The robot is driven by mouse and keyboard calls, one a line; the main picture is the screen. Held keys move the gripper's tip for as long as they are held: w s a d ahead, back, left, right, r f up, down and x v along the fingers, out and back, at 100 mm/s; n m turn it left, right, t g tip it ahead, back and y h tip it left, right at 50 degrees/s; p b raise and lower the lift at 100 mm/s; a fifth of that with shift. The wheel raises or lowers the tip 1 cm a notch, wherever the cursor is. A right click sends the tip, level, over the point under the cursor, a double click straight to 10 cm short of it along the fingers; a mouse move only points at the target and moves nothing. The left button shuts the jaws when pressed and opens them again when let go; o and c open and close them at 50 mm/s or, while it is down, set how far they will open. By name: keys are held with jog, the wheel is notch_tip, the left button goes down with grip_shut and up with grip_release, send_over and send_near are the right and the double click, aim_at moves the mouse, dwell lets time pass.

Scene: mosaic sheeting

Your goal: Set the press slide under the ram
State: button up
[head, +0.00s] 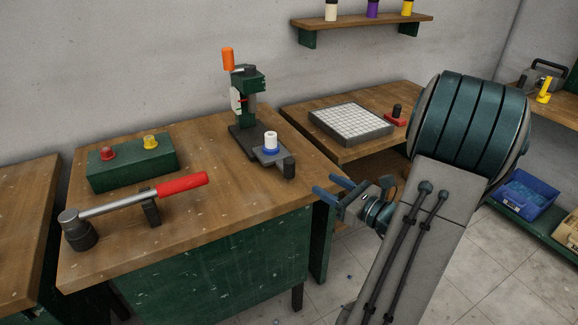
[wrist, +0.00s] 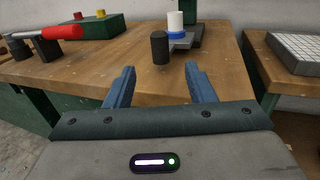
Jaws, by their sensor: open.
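The press (head: 247,100) is green with an orange-handled lever and a dark base, and stands at the back right of the wooden bench. The press slide (head: 270,154) is a grey plate sticking out toward the bench's front right, with a black knob (head: 289,167) at its near end. A white cylinder on a blue ring (head: 270,143) sits on the slide, out in front of the ram. My gripper (head: 326,187) is open and empty, off the bench's right front edge. In the wrist view the knob (wrist: 159,47) stands beyond and between my blue fingers (wrist: 158,78), apart from them.
A green box (head: 132,162) with red and yellow buttons and a red-handled lever tool (head: 140,200) lie on the bench's left. A second bench on the right holds a tiled white tray (head: 351,123) and a red-based stamp (head: 396,117). Bare wood lies in front of the slide.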

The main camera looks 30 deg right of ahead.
aim_at(294, 166)
jog(key=p+x, duration=0.1)
jog(key=x, duration=1.2)
jog(key=shift+w+a, duration=0.1)
jog(key=shift+w, duration=0.2)
jog(key=shift+c, duration=0.2)
